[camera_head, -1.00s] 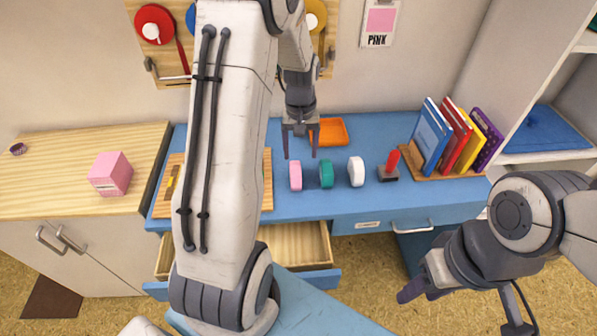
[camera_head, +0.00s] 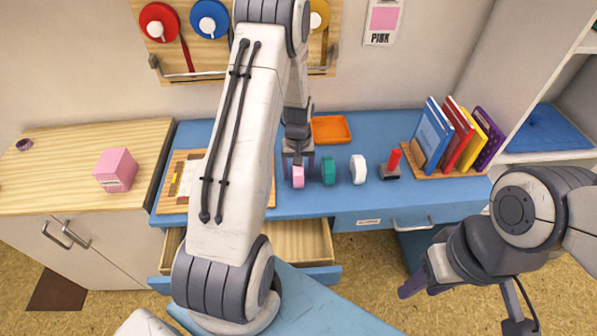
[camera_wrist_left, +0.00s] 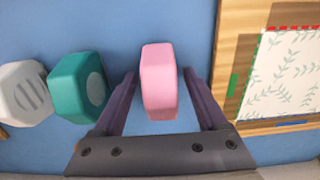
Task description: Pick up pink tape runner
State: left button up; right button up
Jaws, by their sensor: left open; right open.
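The pink tape runner (camera_head: 298,178) stands on the blue desk, leftmost in a row with a teal one (camera_head: 328,171) and a white one (camera_head: 358,169). My left gripper (camera_head: 298,169) is open and lowered over the pink tape runner. In the left wrist view the pink tape runner (camera_wrist_left: 158,82) lies between the two open fingers (camera_wrist_left: 159,88), with a gap on each side. The teal tape runner (camera_wrist_left: 79,87) is just outside one finger. My right gripper (camera_head: 408,291) is open, low at the right, away from the desk.
An orange tray (camera_head: 330,129) lies behind the row. A red-handled stamp (camera_head: 391,163) and a book rack (camera_head: 445,172) stand to the right. A wooden board (camera_head: 184,181) lies left, partly behind my arm. An open drawer (camera_head: 303,240) is below the desk.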

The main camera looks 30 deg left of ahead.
pick_arm(q)
grip_shut()
jog(key=shift+r, duration=0.1)
jog(key=shift+r, duration=0.55)
notch_tip(320, 180, up, 3)
jog(key=shift+w+f+b, duration=0.1)
jog(key=shift+b, duration=0.25)
jog(key=s+d+r+b, duration=0.1)
jog(key=s+d+r, duration=0.6)
jog(key=s+d, duration=0.1)
jog(key=shift+s, duration=0.35)
